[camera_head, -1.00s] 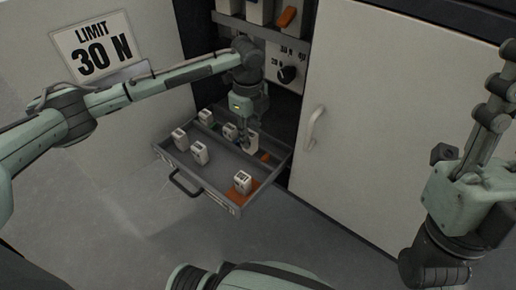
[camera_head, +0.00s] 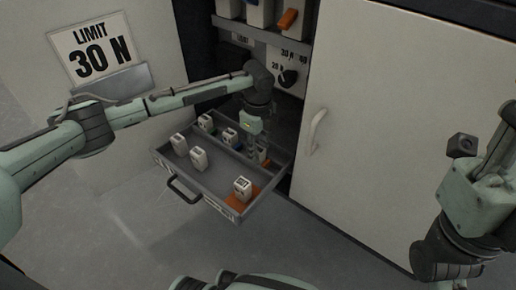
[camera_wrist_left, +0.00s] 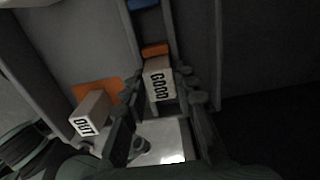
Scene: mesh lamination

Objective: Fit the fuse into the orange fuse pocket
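My left gripper (camera_head: 256,152) points down into the open drawer. Its fingers flank a white fuse (camera_wrist_left: 160,84) marked GOOD and appear closed on it; the same fuse shows in the head view (camera_head: 262,154). The orange fuse pocket (camera_wrist_left: 155,50) shows just beyond the fuse, in a narrow compartment at the drawer's right side. The fuse stands at this pocket; its depth in it is hidden. Another white fuse (camera_wrist_left: 90,114), marked OUT, stands on a separate orange patch (camera_wrist_left: 99,86). My right gripper (camera_head: 505,132) is raised at the right edge, partly cut off.
The grey drawer (camera_head: 226,207) holds several other white fuses (camera_head: 198,159) and has dividing walls. A closed white cabinet door (camera_head: 400,130) stands to its right. Above are a dial (camera_head: 289,78) and a shelf with an orange part (camera_head: 287,19). A sign (camera_head: 96,48) reads LIMIT 30 N.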

